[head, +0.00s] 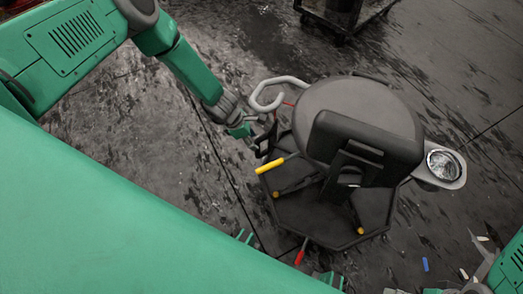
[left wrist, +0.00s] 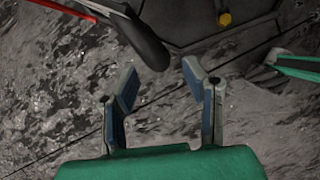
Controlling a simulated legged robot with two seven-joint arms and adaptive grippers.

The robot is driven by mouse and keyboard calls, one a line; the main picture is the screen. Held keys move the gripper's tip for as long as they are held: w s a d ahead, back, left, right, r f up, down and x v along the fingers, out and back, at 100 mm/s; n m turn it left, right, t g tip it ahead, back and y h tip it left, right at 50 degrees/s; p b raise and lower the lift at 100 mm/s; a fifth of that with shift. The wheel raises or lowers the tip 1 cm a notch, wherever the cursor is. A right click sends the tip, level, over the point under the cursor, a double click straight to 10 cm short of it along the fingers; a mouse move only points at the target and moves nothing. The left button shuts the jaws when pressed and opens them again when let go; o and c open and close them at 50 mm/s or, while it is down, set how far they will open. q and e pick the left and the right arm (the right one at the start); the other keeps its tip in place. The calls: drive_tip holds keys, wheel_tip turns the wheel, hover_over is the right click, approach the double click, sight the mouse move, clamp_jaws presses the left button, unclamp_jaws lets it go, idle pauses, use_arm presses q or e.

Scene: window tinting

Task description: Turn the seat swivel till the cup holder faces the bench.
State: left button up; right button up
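The swivel seat (head: 365,108) has a round dark cushion and a backrest (head: 360,148) on its near side. The cup holder (head: 443,165), a grey plate with a round shiny cup in it, sticks out to the right. A pale grey loop handle (head: 277,88) sticks out at the left. My left gripper (head: 268,138) is left of the seat, near the loop. In the left wrist view its fingers (left wrist: 160,88) are apart with only floor between them; a dark rounded bar (left wrist: 140,35) lies just beyond.
A dark hexagonal base (head: 315,212) under the seat carries a yellow-handled tool (head: 270,166); a red handle (head: 300,252) sticks out at its near edge. A dark wheeled frame (head: 345,15) stands at the top. The left floor is clear.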

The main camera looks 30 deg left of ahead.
sight(259, 150)
use_arm(q)
drive_tip(key=x, duration=0.2)
drive_tip(key=a+b+x, duration=0.1)
drive_tip(key=x, duration=0.1)
drive_tip(key=shift+d+f, duration=0.1)
drive_tip(key=shift+f, duration=0.15)
drive_tip(key=shift+w+d+f+b, duration=0.2)
drive_tip(key=shift+d+f+b, duration=0.45)
drive_tip(key=shift+f+b, duration=0.15)
drive_tip(key=shift+w+d+f, duration=0.15)
drive_tip(key=shift+d+f, duration=0.05)
drive_tip(key=shift+f, duration=0.1)
drive_tip(key=shift+a+f, duration=0.1)
drive_tip(key=shift+a, duration=0.1)
clamp_jaws()
drive_tip(key=shift+s+d, duration=0.3)
drive_tip(key=shift+d, duration=0.2)
unclamp_jaws()
drive_tip(key=shift+a, duration=0.25)
use_arm(e)
drive_tip(key=f, duration=0.3)
drive_tip(key=shift+a, duration=0.2)
